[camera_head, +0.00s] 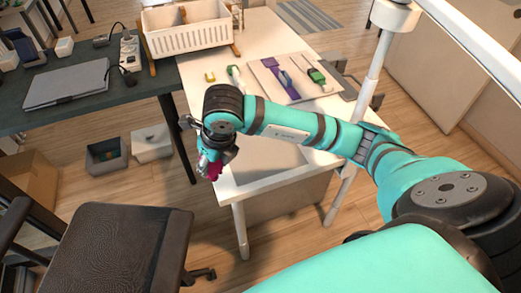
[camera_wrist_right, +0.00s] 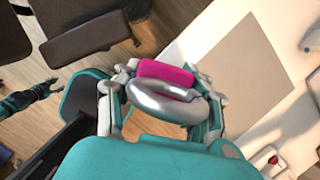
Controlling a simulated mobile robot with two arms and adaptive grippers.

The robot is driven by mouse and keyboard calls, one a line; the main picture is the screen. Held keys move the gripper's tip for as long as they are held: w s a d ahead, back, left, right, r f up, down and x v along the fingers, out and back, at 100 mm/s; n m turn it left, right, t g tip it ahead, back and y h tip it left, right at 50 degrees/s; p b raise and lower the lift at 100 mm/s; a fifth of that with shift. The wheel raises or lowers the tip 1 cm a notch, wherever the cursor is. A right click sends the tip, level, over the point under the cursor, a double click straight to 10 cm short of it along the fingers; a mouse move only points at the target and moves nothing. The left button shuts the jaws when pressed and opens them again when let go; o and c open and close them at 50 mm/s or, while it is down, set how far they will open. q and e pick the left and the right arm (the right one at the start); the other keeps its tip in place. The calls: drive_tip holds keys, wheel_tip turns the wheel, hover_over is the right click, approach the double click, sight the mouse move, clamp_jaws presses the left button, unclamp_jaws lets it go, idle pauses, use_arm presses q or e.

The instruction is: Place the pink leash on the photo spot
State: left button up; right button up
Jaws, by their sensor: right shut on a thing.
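The pink leash (camera_wrist_right: 165,72) is a bright pink piece with a shiny silver metal part (camera_wrist_right: 165,103) beside it. Both are between the fingers of my right gripper (camera_wrist_right: 160,95), which is shut on the leash. In the head view my right gripper (camera_head: 206,160) hangs at the white table's left front edge, with a bit of pink below it. A flat grey-beige rectangle (camera_wrist_right: 235,75) on the white table looks like the photo spot. It lies to the right of the gripper in the wrist view. A dark hand on a teal arm (camera_wrist_right: 38,92), seemingly my left gripper, is small at the left edge.
The white table (camera_head: 215,92) bears a white basket (camera_head: 188,40) and a pale board (camera_head: 268,85) with purple, blue and green items. A dark desk (camera_head: 75,118) with a laptop (camera_head: 68,84) stands left. A dark chair (camera_head: 120,245) is at front left.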

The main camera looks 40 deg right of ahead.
drive_tip(key=shift+w+a+f+m+h, duration=0.1)
drive_tip(key=shift+w+m+h, duration=0.05)
drive_tip(key=shift+m, duration=0.4)
drive_tip(key=shift+w+a+f+m+h, duration=0.1)
drive_tip(key=shift+m+h, duration=0.05)
drive_tip(key=shift+m, duration=0.4)
drive_tip(key=shift+w+r+m+h+b, duration=0.1)
drive_tip(key=shift+m+h+b, duration=0.3)
drive_tip(key=shift+m, duration=0.3)
drive_tip(key=shift+r+m, duration=0.1)
drive_tip(key=shift+m, duration=0.8)
drive_tip(key=shift+w+d, duration=0.15)
drive_tip(key=shift+d, duration=0.15)
drive_tip(key=w+d+f+b, duration=0.1)
drive_tip(key=d, duration=0.3)
drive_tip(key=w+d+f+b, duration=0.2)
drive_tip(key=d, duration=0.3)
drive_tip(key=w+d+f+b, duration=0.1)
drive_tip(key=w+d+f, duration=0.1)
drive_tip(key=d, duration=0.3)
drive_tip(key=shift+d+f+b, duration=0.1)
drive_tip(key=shift+d+b, duration=0.15)
drive_tip(key=shift+b, duration=0.1)
use_arm(q)
drive_tip(key=f, duration=0.4)
drive_tip(key=a+f, duration=0.1)
drive_tip(key=shift+s+f, duration=0.1)
drive_tip(key=shift+f, duration=0.3)
